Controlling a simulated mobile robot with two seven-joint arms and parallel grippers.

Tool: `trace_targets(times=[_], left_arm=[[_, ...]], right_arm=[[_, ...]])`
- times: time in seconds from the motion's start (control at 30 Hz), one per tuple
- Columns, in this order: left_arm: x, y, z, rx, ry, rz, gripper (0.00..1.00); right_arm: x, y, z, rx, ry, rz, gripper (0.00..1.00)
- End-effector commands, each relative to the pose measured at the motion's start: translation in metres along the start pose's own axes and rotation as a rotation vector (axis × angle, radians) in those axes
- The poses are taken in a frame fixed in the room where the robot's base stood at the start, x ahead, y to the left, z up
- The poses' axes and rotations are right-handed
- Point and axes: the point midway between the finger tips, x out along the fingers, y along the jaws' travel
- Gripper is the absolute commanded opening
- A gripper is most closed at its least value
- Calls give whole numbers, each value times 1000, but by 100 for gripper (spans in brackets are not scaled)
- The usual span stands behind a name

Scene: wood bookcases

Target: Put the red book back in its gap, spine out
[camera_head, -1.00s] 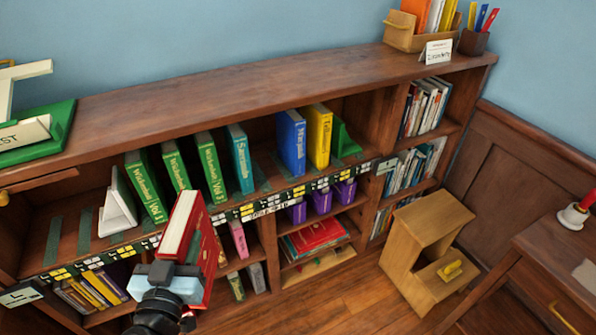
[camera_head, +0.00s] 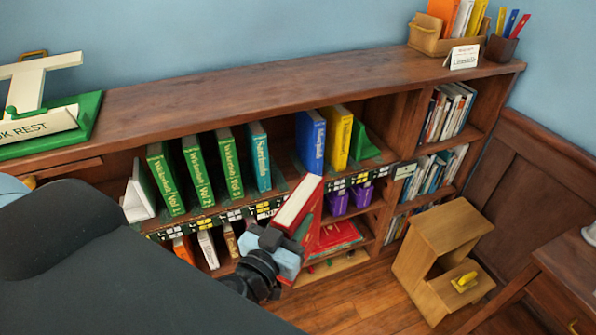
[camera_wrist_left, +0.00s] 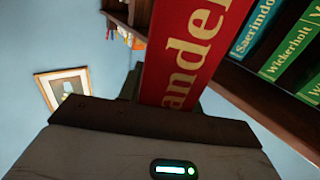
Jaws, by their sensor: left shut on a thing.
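My left gripper (camera_head: 274,252) is shut on the red book (camera_head: 313,226). It holds the book tilted in front of the shelf, its cream page edge facing up. The left wrist view shows the red book (camera_wrist_left: 190,45) close up with large pale letters reading "andel". On the upper shelf, a gap (camera_head: 284,160) lies between the teal book (camera_head: 259,157) and the blue book (camera_head: 310,142). The held book is in front of and below this gap, outside the shelf, and hides part of the shelf edge. My right gripper is not in view.
Several green books (camera_head: 197,170) stand left of the teal book, beside a white bookend (camera_head: 139,194). A yellow book (camera_head: 337,138) and green bookend (camera_head: 363,142) stand right of the blue book. A wooden step stool (camera_head: 440,245) stands on the floor at right.

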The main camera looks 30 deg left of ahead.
Motion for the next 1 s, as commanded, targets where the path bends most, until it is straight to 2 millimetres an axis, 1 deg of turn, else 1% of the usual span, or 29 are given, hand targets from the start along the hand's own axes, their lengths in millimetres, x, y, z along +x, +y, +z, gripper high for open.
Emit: trace_targets(times=[0.07,0.17,0.4,0.5,0.6,0.67,0.8,1.0], left_arm=[[8,-4,-4,-2,9,-28,0],[27,-16,-5,-4,12,-101,0],[92,-58,-9,-11,7,-387,0],[115,-72,-9,-12,5,-506,0],[138,-80,-9,-10,3,-618,0],[149,-82,-8,-10,3,-677,0],[170,-78,-7,-6,4,-779,0],[187,-66,-6,-3,6,-854,0]], right_arm=[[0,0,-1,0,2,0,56],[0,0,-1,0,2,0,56],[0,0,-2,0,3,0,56],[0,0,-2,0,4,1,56],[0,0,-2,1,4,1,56],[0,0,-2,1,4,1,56],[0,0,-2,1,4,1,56],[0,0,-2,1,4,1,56]])
